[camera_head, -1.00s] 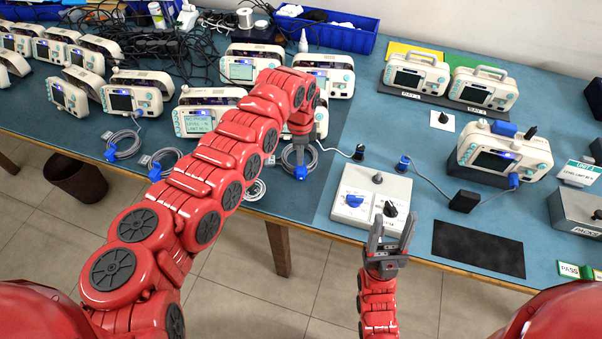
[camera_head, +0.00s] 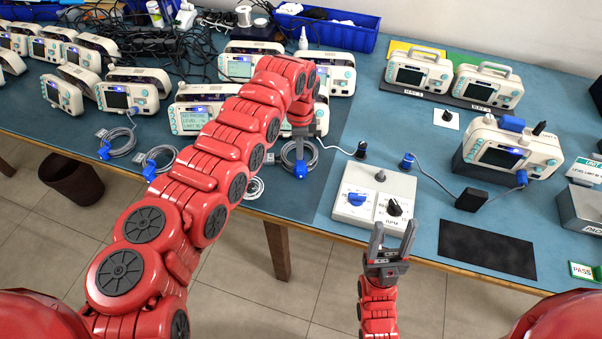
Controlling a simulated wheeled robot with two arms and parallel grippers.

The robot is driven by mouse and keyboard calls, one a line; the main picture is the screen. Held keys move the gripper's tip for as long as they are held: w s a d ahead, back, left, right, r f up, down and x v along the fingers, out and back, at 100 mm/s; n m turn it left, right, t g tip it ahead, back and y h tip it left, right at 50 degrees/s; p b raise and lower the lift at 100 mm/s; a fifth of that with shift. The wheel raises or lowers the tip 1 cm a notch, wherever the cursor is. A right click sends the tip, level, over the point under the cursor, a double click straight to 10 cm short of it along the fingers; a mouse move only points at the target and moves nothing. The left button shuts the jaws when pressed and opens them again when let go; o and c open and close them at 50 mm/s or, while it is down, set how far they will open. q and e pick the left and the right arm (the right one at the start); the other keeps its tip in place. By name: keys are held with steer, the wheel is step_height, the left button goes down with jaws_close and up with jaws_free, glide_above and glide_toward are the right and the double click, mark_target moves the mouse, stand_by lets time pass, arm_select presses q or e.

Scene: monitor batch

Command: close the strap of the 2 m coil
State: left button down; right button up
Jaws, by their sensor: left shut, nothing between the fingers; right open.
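Several grey cable coils with blue straps lie along the front of the table: one at the far left (camera_head: 122,142), one beside it (camera_head: 158,163), and one (camera_head: 297,160) under my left gripper. I cannot read which coil is the 2 m one. My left gripper (camera_head: 300,140) is shut, pointing down over the coil near the middle, just above its blue strap (camera_head: 300,170). I cannot tell if it touches the coil. My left arm hides part of the table and part of a white coil (camera_head: 254,188). My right gripper (camera_head: 391,240) is open and empty, near the table's front edge.
A grey box with knobs (camera_head: 374,195) stands beyond my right gripper. A black mat (camera_head: 487,248) lies right of it. White monitors stand behind the coils and at the right, one (camera_head: 508,150) with a cable. A blue bin (camera_head: 325,30) is at the back.

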arm_select(q)
steer(key=shift+w+d+f, duration=0.1)
steer(key=shift+w+f, duration=0.05)
steer(key=shift+f, duration=0.1)
steer(key=shift+b, duration=0.35)
steer(key=shift+w+r, duration=0.1)
steer(key=shift+r, duration=0.05)
steer(key=b, duration=0.2)
steer(key=shift+w+f+b, duration=0.35)
steer(key=shift+r, duration=0.1)
